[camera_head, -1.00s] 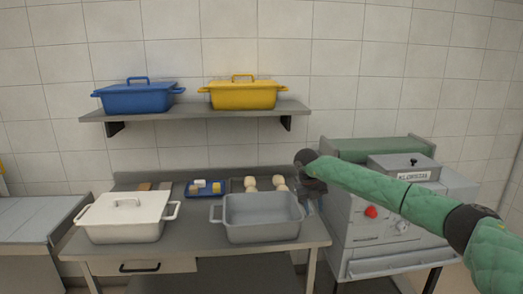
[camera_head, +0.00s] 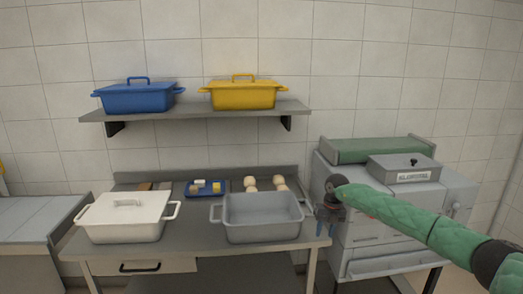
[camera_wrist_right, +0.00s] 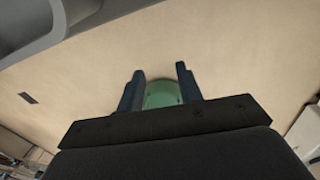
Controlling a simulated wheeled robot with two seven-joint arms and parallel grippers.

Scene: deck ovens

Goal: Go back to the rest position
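My right gripper (camera_head: 327,230) hangs pointing down at the right end of the steel table (camera_head: 185,238), beside the grey pan. In the right wrist view its two fingers (camera_wrist_right: 161,88) stand apart with nothing between them; the floor and a round green shape (camera_wrist_right: 162,95) show beyond. My green right arm reaches in from the right, in front of the oven. My left gripper does not show in any view.
The open grey pan (camera_head: 262,232) and lidded white pan (camera_head: 125,233) stand on the table. A blue tray (camera_head: 206,195) with small pieces lies behind. Blue (camera_head: 138,99) and yellow (camera_head: 243,97) lidded pans stand on the shelf. A grey oven (camera_head: 385,258) is at right.

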